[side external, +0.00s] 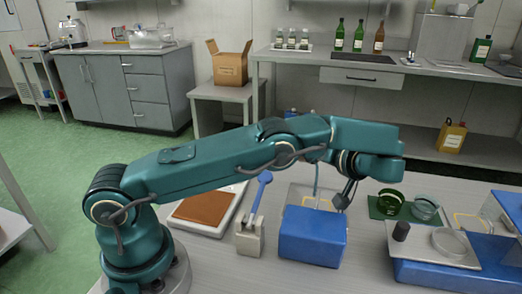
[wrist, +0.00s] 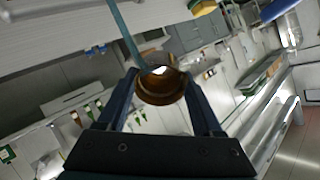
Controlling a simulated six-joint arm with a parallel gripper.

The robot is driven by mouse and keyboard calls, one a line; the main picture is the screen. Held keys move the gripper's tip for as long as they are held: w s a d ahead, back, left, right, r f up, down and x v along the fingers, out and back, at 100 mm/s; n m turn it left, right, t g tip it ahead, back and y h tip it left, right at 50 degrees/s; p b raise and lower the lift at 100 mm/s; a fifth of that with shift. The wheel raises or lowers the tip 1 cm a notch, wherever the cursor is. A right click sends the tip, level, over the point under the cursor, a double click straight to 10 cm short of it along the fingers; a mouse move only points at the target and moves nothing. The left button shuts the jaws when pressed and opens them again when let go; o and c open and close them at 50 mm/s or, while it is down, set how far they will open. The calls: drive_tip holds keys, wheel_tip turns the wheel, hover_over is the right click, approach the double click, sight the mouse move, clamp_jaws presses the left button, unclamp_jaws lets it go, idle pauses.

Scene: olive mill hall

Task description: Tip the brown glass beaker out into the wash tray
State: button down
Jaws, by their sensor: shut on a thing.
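The brown glass beaker (wrist: 160,92) sits between the two fingers of my gripper (wrist: 160,78) in the wrist view, and the gripper is shut on it. I look along it with light showing through its middle; whether anything is inside cannot be told. In the side view my gripper (side external: 342,199) hangs below the wrist, above and just right of a blue box (side external: 312,238), and the beaker cannot be made out. A white-rimmed tray (side external: 231,216) with a brown inside lies left of the box. I cannot tell for sure which thing is the wash tray.
A thin teal rod (wrist: 128,35) reaches close to the beaker. A stand (side external: 249,238) with a blue handle is left of the box. To the right are a green glass (side external: 390,201), a clear dish (side external: 425,208) and a balance (side external: 433,270). Little bench between them is bare.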

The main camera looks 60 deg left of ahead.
drive_tip(key=shift+d+r+y, duration=0.2)
drive_tip(key=shift+r+y, duration=0.7)
drive_tip(key=shift+r, duration=0.75)
drive_tip(key=shift+d+r+y+b, duration=0.35)
drive_tip(key=shift+d+r+y, duration=0.4)
drive_tip(key=shift+r+y, duration=0.15)
drive_tip(key=shift+d+r+y+b, duration=0.2)
drive_tip(key=shift+r+y+b, duration=0.1)
drive_tip(key=shift+r+y, duration=0.55)
idle(0.8)
drive_tip(key=shift+r+y, duration=0.25)
drive_tip(key=shift+r, duration=0.05)
